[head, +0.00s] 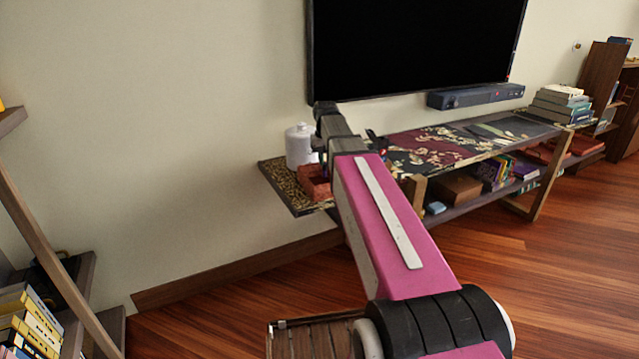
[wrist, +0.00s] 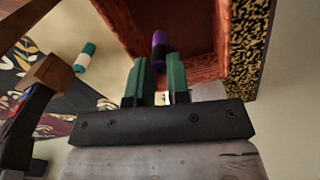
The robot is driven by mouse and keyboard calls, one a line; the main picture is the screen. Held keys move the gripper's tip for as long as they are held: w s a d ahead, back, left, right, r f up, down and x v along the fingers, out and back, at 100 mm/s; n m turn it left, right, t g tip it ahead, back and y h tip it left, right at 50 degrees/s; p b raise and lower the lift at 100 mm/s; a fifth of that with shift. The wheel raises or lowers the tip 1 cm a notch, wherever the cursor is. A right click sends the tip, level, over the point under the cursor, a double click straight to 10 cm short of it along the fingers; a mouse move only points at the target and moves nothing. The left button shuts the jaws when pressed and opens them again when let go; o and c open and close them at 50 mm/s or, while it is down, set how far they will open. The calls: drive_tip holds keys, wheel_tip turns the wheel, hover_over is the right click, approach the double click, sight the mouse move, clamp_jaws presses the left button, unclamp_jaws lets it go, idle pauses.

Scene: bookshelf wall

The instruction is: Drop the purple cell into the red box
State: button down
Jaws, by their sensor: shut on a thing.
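My gripper (wrist: 158,70) is shut on the purple cell (wrist: 158,42), a small cylinder with purple and black bands that sticks out past the green fingertips. The red box (wrist: 208,69) is open and sits behind the cell in the wrist view, with the cell in front of its opening and the fingers crossing its near rim. I cannot tell how high the cell is over the box. In the head view the red box (head: 315,185) stands on the patterned shelf end, partly covered by my arm. My fingertips are hidden there behind my arm.
A white canister (head: 299,146) stands beside the box. A teal and white cell (wrist: 86,56) and a brown wooden piece (wrist: 50,76) show left in the wrist view. A black screen (head: 415,45) and soundbar (head: 475,96) are above the shelf; stacked books (head: 560,103) lie at right.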

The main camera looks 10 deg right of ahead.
drive_tip(key=c, duration=1)
unclamp_jaws()
wheel_tip(320, 180, up, 11)
drive_tip(key=shift+f, duration=0.1)
